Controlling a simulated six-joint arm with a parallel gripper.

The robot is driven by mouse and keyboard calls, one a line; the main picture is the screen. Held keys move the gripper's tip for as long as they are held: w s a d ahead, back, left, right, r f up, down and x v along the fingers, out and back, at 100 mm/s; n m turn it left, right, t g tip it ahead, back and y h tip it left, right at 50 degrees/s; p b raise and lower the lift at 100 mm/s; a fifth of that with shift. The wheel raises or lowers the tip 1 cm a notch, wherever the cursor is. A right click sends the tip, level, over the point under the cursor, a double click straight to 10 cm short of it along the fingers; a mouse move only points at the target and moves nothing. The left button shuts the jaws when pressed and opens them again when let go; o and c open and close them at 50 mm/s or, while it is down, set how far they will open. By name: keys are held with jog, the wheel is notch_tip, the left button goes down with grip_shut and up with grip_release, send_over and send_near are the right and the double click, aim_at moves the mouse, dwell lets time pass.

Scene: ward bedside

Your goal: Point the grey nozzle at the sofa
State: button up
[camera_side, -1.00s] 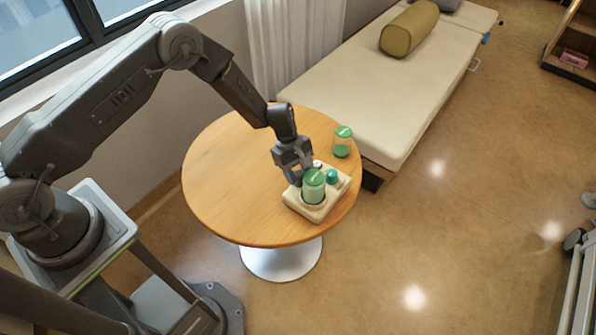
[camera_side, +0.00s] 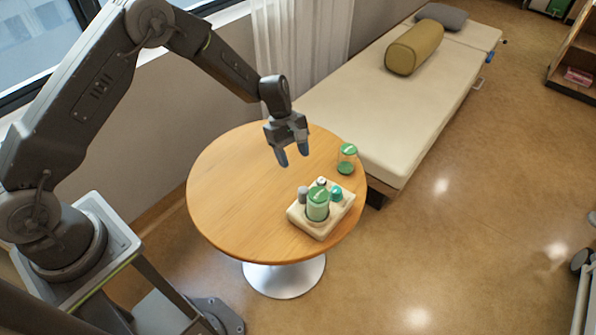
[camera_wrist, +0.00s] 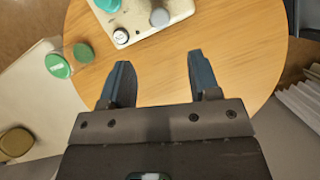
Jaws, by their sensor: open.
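A small grey nozzle (camera_side: 303,194) stands at the back-left corner of a cream caddy (camera_side: 322,228) on the round table. The sofa (camera_side: 368,100) is a long cream couch behind and to the right of the table. My gripper (camera_side: 293,156) is open and empty in the air above the table, up and left of the caddy. Its two blue-grey fingers are apart in the wrist view (camera_wrist: 159,65).
The caddy also holds a green-lidded jar (camera_side: 318,205), a teal cap (camera_side: 336,193) and a white-capped item (camera_side: 321,181). The left of the table (camera_side: 225,190) is clear. An olive bolster (camera_side: 414,48) lies on the sofa.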

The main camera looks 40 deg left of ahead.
jog(key=v, duration=0.2)
jog(key=shift+a+r, duration=0.15)
jog(key=shift+r, duration=0.2)
jog(key=s+a+r+m+t+y, duration=0.15)
jog(key=s+r+m, duration=0.3)
jog(key=r, duration=0.65)
jog(key=s+r+m+t, duration=0.25)
jog(key=s+r, duration=0.35)
jog(key=r, duration=0.5)
jog(key=s+a+r+m+t+y, duration=0.1)
jog(key=s+m, duration=0.3)
jog(key=s, duration=0.5)
jog(key=s+a+r+m+t+y, duration=0.1)
jog(key=s+r+m, duration=0.3)
jog(key=s, duration=0.5)
jog(key=shift+a+r+t+y, duration=0.25)
jog(key=shift+a+t+y, duration=0.15)
jog(key=shift+a, duration=0.4)
